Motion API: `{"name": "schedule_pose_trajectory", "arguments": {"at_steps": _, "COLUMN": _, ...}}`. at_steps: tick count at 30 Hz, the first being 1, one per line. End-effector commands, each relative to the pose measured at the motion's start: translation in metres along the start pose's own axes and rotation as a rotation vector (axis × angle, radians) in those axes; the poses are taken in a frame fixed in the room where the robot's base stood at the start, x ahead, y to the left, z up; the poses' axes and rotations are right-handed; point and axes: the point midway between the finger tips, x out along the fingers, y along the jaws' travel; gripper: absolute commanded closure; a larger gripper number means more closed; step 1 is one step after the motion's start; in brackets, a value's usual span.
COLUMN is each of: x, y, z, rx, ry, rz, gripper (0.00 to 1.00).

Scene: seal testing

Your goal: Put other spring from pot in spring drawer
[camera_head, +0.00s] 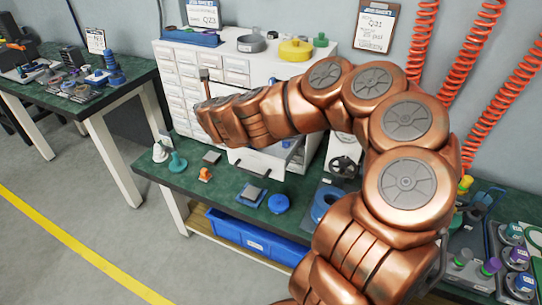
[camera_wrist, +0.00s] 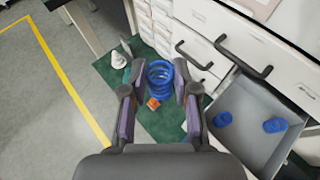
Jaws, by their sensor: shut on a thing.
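In the wrist view my gripper (camera_wrist: 158,78) is shut on a blue coiled spring (camera_wrist: 160,72), which sits between the two fingertips. An open grey spring drawer (camera_wrist: 250,122) lies to the right of my gripper in the wrist view, with two blue pieces, (camera_wrist: 222,119) and (camera_wrist: 275,125), lying inside it. The held spring is to the left of the drawer, not over it. In the head view the open drawer's white front (camera_head: 262,163) shows below my arm, and my arm hides the held spring. I cannot make out which thing is the pot.
A white drawer cabinet (camera_head: 185,75) stands on the green bench (camera_head: 225,192). A blue bin (camera_head: 255,240) sits below.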

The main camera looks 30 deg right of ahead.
Motion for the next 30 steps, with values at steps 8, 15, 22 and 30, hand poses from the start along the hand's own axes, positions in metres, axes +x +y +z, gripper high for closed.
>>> {"name": "schedule_pose_trajectory", "arguments": {"at_steps": 8, "x": 0.018, "y": -0.050, "z": -0.027, "rx": -0.030, "ry": -0.001, "rz": 0.085, "gripper": 1.00}}
{"name": "schedule_pose_trajectory", "arguments": {"at_steps": 15, "x": 0.020, "y": -0.083, "z": -0.039, "rx": -0.065, "ry": -0.002, "rz": 0.152, "gripper": 1.00}}
{"name": "schedule_pose_trajectory", "arguments": {"at_steps": 22, "x": 0.016, "y": -0.110, "z": -0.052, "rx": -0.096, "ry": 0.000, "rz": 0.222, "gripper": 1.00}}
{"name": "schedule_pose_trajectory", "arguments": {"at_steps": 30, "x": 0.003, "y": -0.148, "z": -0.069, "rx": -0.140, "ry": 0.001, "rz": 0.319, "gripper": 1.00}}
